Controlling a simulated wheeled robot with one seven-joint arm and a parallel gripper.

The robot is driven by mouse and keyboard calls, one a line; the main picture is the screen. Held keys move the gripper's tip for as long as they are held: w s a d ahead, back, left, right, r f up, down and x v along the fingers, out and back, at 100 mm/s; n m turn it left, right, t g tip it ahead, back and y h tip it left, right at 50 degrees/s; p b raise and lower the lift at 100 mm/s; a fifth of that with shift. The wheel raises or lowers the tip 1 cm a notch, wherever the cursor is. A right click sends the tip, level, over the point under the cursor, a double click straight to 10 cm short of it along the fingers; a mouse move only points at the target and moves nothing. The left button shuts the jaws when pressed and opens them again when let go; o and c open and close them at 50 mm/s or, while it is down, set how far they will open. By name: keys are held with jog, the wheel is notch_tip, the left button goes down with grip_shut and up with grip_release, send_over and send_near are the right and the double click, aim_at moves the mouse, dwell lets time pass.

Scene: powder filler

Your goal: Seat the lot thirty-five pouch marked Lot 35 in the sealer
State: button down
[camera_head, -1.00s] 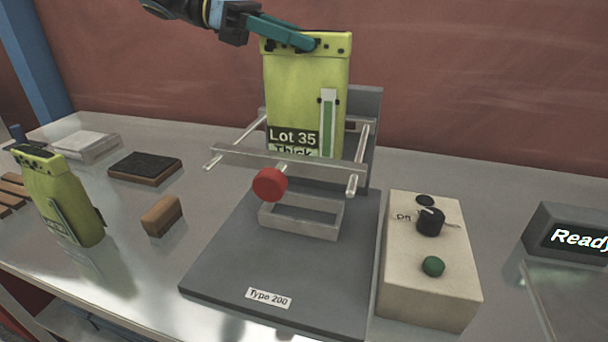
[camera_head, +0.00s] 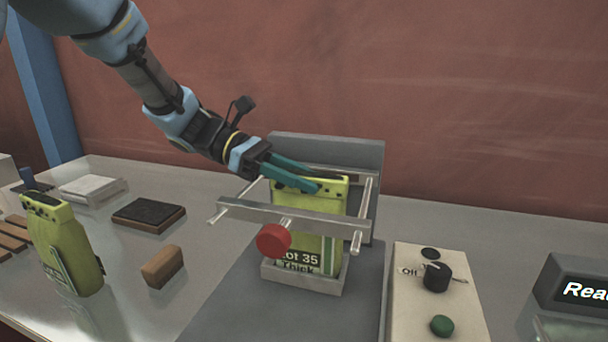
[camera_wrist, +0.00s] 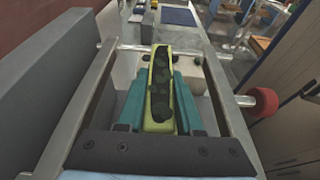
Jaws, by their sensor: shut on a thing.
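The yellow-green Lot 35 pouch (camera_head: 318,244) stands upright in the sealer, behind its front bar (camera_head: 290,219). Its lower end is inside the small open tray (camera_head: 302,280), and its label shows partly above the tray rim. My gripper (camera_head: 318,184) is shut on the pouch's top edge, with teal fingers on both sides. The wrist view shows the pouch top (camera_wrist: 160,92) from above between the teal fingers (camera_wrist: 158,105), inside the sealer's frame. Whether the pouch bottom touches the tray floor is hidden.
Another yellow-green pouch (camera_head: 62,245) stands at the left. A brown block (camera_head: 162,267) and a dark pad (camera_head: 148,215) lie between it and the sealer. A red knob (camera_head: 273,240) sticks out in front. A control box (camera_head: 437,305) reading Off stands right, beside a display (camera_head: 575,285).

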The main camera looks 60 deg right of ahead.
jog(key=shift+f, duration=0.25)
jog(key=c, duration=0.6)
grip_release()
jog(key=shift+o, duration=0.2)
jog(key=shift+r, duration=0.2)
jog(key=b+v, duration=0.3)
jog(key=v, duration=0.9)
